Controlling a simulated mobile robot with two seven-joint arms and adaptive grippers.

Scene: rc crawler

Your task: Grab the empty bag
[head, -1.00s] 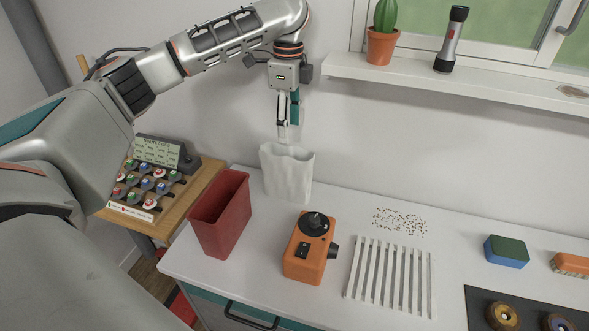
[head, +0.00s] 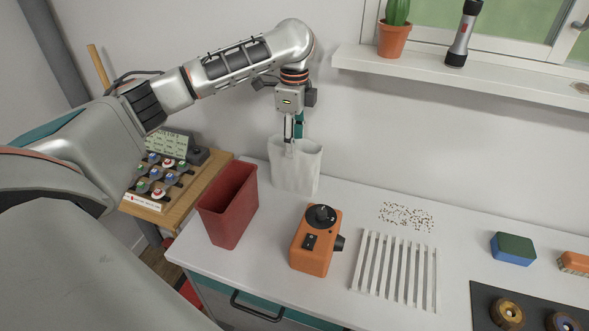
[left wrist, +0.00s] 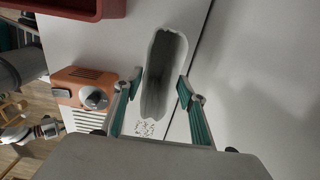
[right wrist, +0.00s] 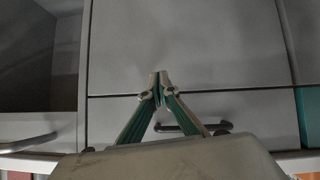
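The empty bag (head: 296,172), white and open at the top, stands upright at the back of the white counter against the wall. In the left wrist view I look down into its long, dark mouth (left wrist: 163,75), and nothing shows inside. My left gripper (head: 293,146) points down at the bag's top edge. Its fingers (left wrist: 160,82) are apart, one on each side of the bag; whether they touch it I cannot tell. My right gripper (right wrist: 159,77) has its fingertips together with nothing between them, in front of grey cabinet fronts.
A red bin (head: 230,207) stands left of the bag and an orange device (head: 314,243) with a black knob stands in front. A white slatted rack (head: 396,268) and scattered small pieces (head: 407,215) lie to the right. A shelf (head: 440,75) juts from the wall.

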